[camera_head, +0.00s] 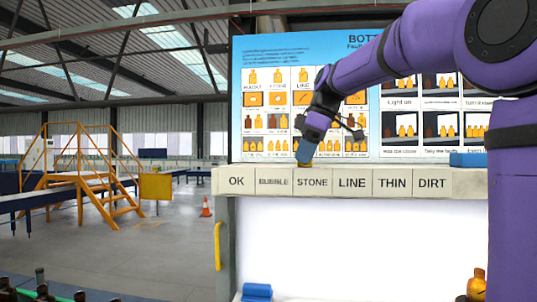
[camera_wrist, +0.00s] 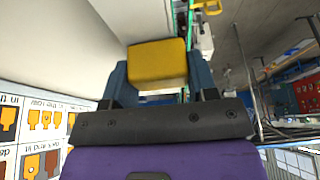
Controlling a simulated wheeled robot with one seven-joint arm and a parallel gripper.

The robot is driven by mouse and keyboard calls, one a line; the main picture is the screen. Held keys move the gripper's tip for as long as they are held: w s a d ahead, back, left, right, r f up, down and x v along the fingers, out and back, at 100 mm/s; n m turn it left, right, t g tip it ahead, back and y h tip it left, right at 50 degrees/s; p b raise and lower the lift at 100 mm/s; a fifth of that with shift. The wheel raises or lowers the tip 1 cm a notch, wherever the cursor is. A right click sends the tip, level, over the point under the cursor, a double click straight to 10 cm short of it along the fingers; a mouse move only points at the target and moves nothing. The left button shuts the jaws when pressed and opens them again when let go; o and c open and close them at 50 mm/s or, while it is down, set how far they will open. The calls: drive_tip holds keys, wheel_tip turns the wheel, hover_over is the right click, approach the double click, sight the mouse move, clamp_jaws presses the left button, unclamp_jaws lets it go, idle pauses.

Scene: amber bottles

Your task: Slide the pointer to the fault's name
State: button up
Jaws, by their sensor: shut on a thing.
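A pale label strip (camera_head: 345,196) runs along the ledge with the names OK, BUBBLE (blurred), STONE, LINE, THIN and DIRT. My gripper (camera_head: 305,158) reaches down to the top edge of the strip, above the name STONE (camera_head: 312,182). In the wrist view my gripper (camera_wrist: 158,78) is shut on a yellow block, which I take to be the pointer (camera_wrist: 157,62). In the head view the pointer (camera_head: 304,165) shows only as a small dark-yellow bit below the fingertips, mostly hidden by them.
A poster board (camera_head: 262,55) with bottle pictures stands just behind the ledge. A blue block (camera_head: 468,159) lies on the ledge at the right. Below are a white panel (camera_head: 350,250), an amber bottle (camera_head: 477,286) at lower right and a blue object (camera_head: 257,291) at lower left.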

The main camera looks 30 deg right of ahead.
drive_tip(key=s+d, duration=0.2)
drive_tip(key=d, duration=0.1)
drive_tip(key=s+d, duration=0.2)
drive_tip(key=d, duration=0.1)
drive_tip(key=s+d, duration=0.2)
drive_tip(key=d, duration=0.1)
drive_tip(key=o, duration=1.3)
drive_tip(key=shift+r, duration=0.1)
drive_tip(key=v, duration=1)
drive_tip(key=shift+d+r, duration=0.15)
drive_tip(key=shift+r, duration=0.1)
drive_tip(key=shift+s, duration=0.2)
